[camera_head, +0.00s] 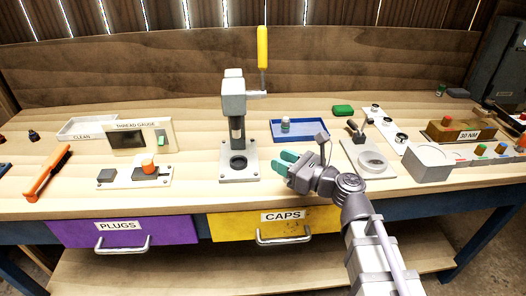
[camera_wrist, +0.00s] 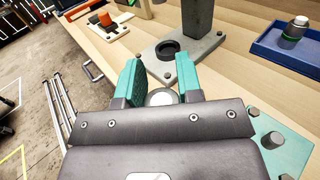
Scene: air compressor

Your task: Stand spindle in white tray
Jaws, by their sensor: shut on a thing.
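The white tray (camera_head: 85,128), marked CLEAN, lies at the back left behind the thread gauge, and nothing shows in it. My gripper (camera_head: 283,163) is above the bench front, right of the press, with its teal fingers. In the wrist view my gripper (camera_wrist: 162,80) is shut on a round silver thing (camera_wrist: 160,98), apparently the spindle. Only its top shows between the fingers; the rest is hidden. A silver-topped part with a green band (camera_head: 285,124) stands upright in the blue tray (camera_head: 303,138) behind my gripper; it also shows in the wrist view (camera_wrist: 295,32).
The press (camera_head: 235,110) with its yellow handle stands between my gripper and the white tray. The thread gauge (camera_head: 138,137) and a block fixture with an orange knob (camera_head: 148,165) stand left of it. An orange-handled tool (camera_head: 47,175) lies far left. A round-holed fixture (camera_head: 371,160) is at right.

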